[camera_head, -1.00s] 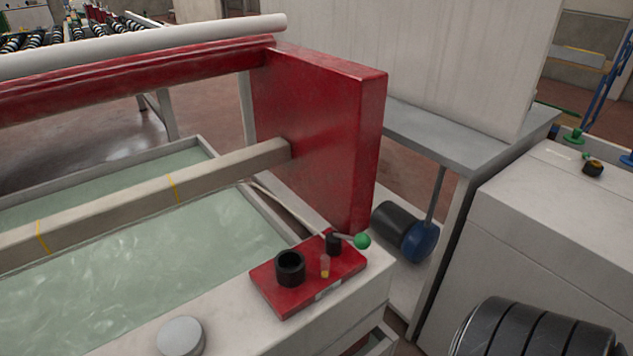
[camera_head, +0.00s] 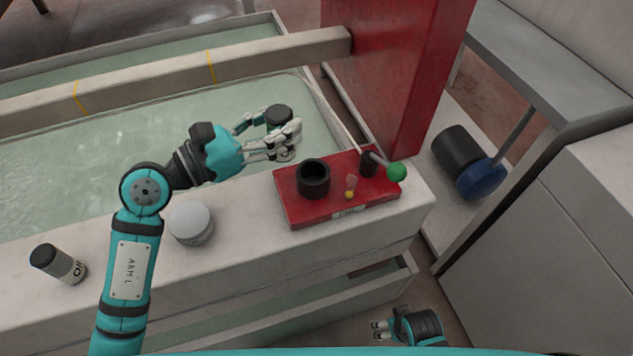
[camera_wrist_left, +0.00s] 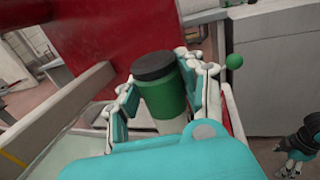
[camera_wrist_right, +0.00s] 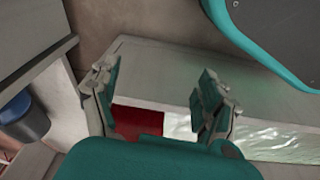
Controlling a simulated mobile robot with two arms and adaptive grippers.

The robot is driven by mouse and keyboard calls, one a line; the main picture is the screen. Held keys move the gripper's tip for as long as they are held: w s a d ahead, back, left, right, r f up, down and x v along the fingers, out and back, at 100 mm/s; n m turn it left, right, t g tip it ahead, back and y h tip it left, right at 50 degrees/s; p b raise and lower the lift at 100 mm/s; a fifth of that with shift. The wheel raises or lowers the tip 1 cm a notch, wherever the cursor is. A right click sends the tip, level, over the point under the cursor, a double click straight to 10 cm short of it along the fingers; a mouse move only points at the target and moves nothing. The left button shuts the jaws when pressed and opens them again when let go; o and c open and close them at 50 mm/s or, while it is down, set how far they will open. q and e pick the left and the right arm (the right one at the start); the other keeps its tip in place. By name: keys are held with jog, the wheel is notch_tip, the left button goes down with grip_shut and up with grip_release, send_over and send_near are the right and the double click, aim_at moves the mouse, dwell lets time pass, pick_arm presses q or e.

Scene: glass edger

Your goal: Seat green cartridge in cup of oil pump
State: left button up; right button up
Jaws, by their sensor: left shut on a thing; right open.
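My left gripper (camera_head: 272,142) is shut on the green cartridge (camera_wrist_left: 164,100), which has a black cap and a green body in the left wrist view. In the head view mostly its black cap (camera_head: 279,115) shows, and the fingers hide much of it. It is held above the tank, left of and behind the pump. The oil pump is a red base (camera_head: 300,215) on the ledge with a black open cup (camera_head: 313,180), a small sight tube (camera_head: 350,188) and a green-knobbed lever (camera_head: 396,172). The cup looks empty. My right gripper (camera_head: 380,329) is open and empty, low beside the ledge.

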pick_arm(q)
jog(key=d, duration=0.5)
jog(key=shift+g, duration=0.3)
notch_tip(320, 180, down, 9)
jog(key=b, duration=0.4)
jog(key=shift+w+d+f, duration=0.1)
jog(key=shift+w, duration=0.05)
jog(key=shift+f, duration=0.1)
pick_arm(e)
notch_tip(320, 180, up, 15)
jog(key=w+t, duration=0.1)
jog(key=shift+d, duration=0.15)
jog(key=shift+w, duration=0.1)
pick_arm(q)
jog(key=shift+f, duration=0.15)
jog(key=o, duration=1.3)
jog(key=shift+c, duration=0.2)
pick_arm(e)
jog(key=shift+r, duration=0.15)
jog(key=shift+r, duration=0.1)
